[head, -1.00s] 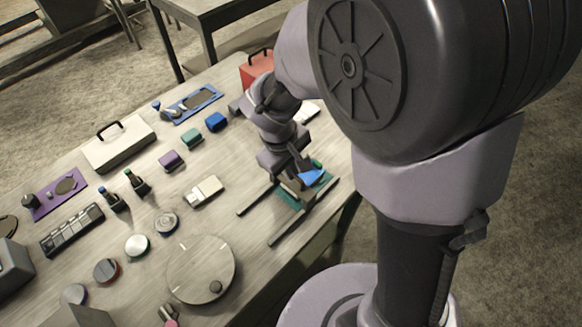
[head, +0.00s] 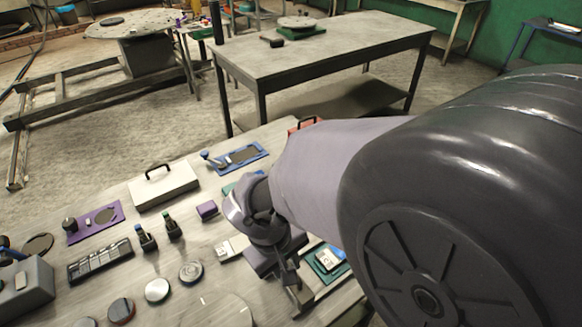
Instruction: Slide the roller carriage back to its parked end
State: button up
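I cannot pick out a roller carriage with certainty. The likeliest place is a teal piece (head: 324,276) with a pale block (head: 329,258) on it, at the bench's right side between dark rail-like bars. My arm hides part of it. My gripper (head: 301,298) points down just left of the teal piece. I cannot tell whether it touches anything, or whether its fingers are open or shut.
The bench holds a white case (head: 163,187), a purple tray (head: 95,222), dark bottles, round discs and a grey box (head: 22,290). A second table (head: 325,50) stands behind. A long metal frame (head: 70,100) with a round-topped block stands at the back left.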

notch_tip(320, 180, up, 17)
jog(key=s+a+p, duration=0.2)
jog(key=p, duration=0.5)
jog(key=shift+a, duration=0.3)
jog(key=s+d+m+t+y+b, duration=0.2)
jog(key=d+m+b, duration=0.1)
jog(key=d+m, duration=0.2)
jog(key=s+d+m+t+y+b, duration=0.1)
jog(key=s+d+m+t+b, duration=0.1)
jog(key=d+m, duration=0.4)
jog(key=s+d+b, duration=0.1)
jog(key=d, duration=0.2)
jog(key=shift+s+m+t+y, duration=0.3)
jog(key=shift+s+y, duration=0.05)
jog(key=shift+y, duration=0.05)
dwell(0.5)
